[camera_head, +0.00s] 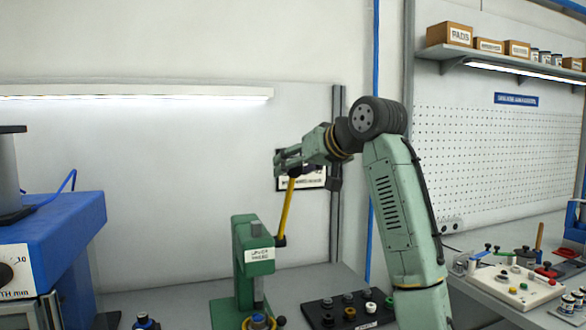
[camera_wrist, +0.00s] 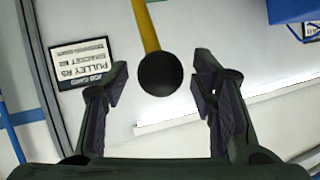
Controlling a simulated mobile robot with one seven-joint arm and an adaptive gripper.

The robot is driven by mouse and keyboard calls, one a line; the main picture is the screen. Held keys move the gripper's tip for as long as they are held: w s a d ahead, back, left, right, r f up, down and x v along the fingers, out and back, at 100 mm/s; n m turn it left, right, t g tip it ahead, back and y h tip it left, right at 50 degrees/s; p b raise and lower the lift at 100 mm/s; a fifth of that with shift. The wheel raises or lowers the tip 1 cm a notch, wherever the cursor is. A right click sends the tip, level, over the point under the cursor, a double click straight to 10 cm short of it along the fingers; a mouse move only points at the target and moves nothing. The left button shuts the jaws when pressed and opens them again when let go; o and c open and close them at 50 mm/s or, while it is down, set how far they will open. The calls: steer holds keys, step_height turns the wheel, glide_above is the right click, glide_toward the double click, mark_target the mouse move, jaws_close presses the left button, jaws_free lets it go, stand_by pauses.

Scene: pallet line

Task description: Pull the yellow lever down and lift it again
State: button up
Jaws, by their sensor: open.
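The yellow lever (camera_head: 286,213) stands nearly upright, tilted slightly right at its top, on the right side of a green press (camera_head: 254,262). Its upper end is at my gripper (camera_head: 284,160), which partly hides it in the head view. In the wrist view the lever (camera_wrist: 145,28) ends in a round black knob (camera_wrist: 159,74). The knob appears between the two fingers of my gripper (camera_wrist: 161,80), with a gap on each side. My gripper is open and holds nothing. How far the knob lies from the fingers in depth I cannot tell.
A blue machine (camera_head: 60,235) stands at the left. A black tray (camera_head: 345,310) with several round parts lies right of the press. A white panel (camera_head: 512,288) with small parts is at the far right. A sign (camera_wrist: 82,63) hangs on the wall behind my gripper.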

steer(key=v, duration=1)
steer(key=shift+s+d+r, duration=0.2)
steer(key=shift+s+r, duration=0.05)
steer(key=shift+s, duration=0.05)
